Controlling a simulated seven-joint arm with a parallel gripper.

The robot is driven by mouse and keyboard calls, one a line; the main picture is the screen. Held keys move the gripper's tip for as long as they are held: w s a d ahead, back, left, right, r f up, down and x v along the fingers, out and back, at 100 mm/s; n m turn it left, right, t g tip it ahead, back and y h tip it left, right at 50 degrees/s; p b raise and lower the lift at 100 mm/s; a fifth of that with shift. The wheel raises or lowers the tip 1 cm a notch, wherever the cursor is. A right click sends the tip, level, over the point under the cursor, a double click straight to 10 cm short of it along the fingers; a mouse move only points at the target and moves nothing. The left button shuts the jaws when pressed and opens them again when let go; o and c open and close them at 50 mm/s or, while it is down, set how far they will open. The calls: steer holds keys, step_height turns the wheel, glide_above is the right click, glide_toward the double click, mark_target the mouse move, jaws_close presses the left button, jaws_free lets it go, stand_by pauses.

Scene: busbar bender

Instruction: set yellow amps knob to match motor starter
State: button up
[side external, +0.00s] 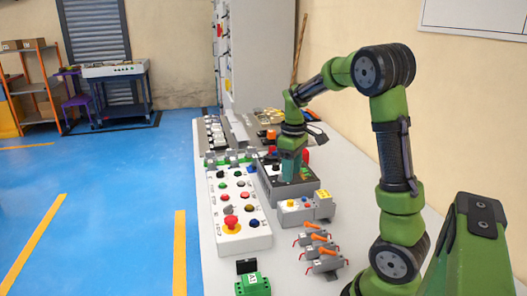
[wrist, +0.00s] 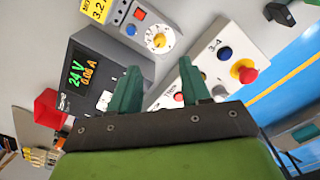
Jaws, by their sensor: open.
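The yellow knob (wrist: 159,40) sits at the centre of a white round dial on a small grey unit (wrist: 137,25), beside a blue and a red button. Its exact setting is too small to read. A yellow label (wrist: 96,9) reading "3.2", partly cut off, is beside this unit. In the side external view, the yellow knob (side external: 290,203) is on the grey unit in front of my gripper (side external: 291,172). In the wrist view, my gripper (wrist: 160,70) is open and empty, its green fingers apart from the knob.
A dark power supply (wrist: 92,75) shows 24 V and 0.06 A, close under my gripper. A white button box (side external: 238,215) with a red mushroom button stands to the left. Grey clamps with orange handles (side external: 318,250) are in front.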

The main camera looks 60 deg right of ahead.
mark_target(290, 201)
step_height(290, 201, down, 10)
steer(key=shift+r, duration=0.15)
steer(key=shift+c, duration=0.3)
jaws_close()
